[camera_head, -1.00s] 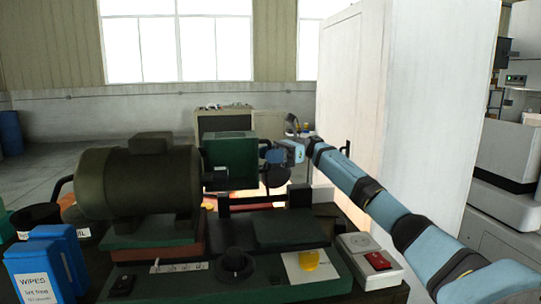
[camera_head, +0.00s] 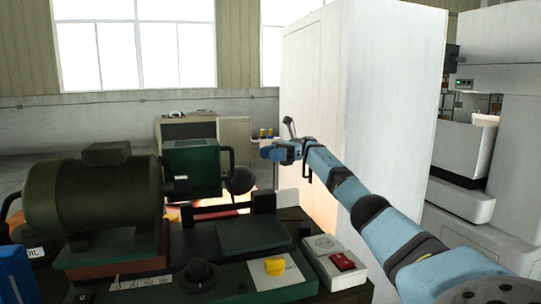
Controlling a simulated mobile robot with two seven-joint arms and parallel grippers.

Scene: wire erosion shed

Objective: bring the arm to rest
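My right arm (camera_head: 375,222) is blue with black joints. It reaches in from the lower right towards the middle of the head view. My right gripper (camera_head: 270,152) is at its far end, small and dark, in front of the white cabinet's left edge and to the right of the green machine head. I cannot make out its fingers well enough to see whether they are open. Nothing is clearly seen in it. My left gripper and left arm are not in view.
A bench machine with a dark motor (camera_head: 95,195) and a green head (camera_head: 192,165) fills the left. A switch box (camera_head: 335,262) with a red switch and a yellow object (camera_head: 274,266) lie at its front. A tall white cabinet (camera_head: 400,100) stands behind my arm.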

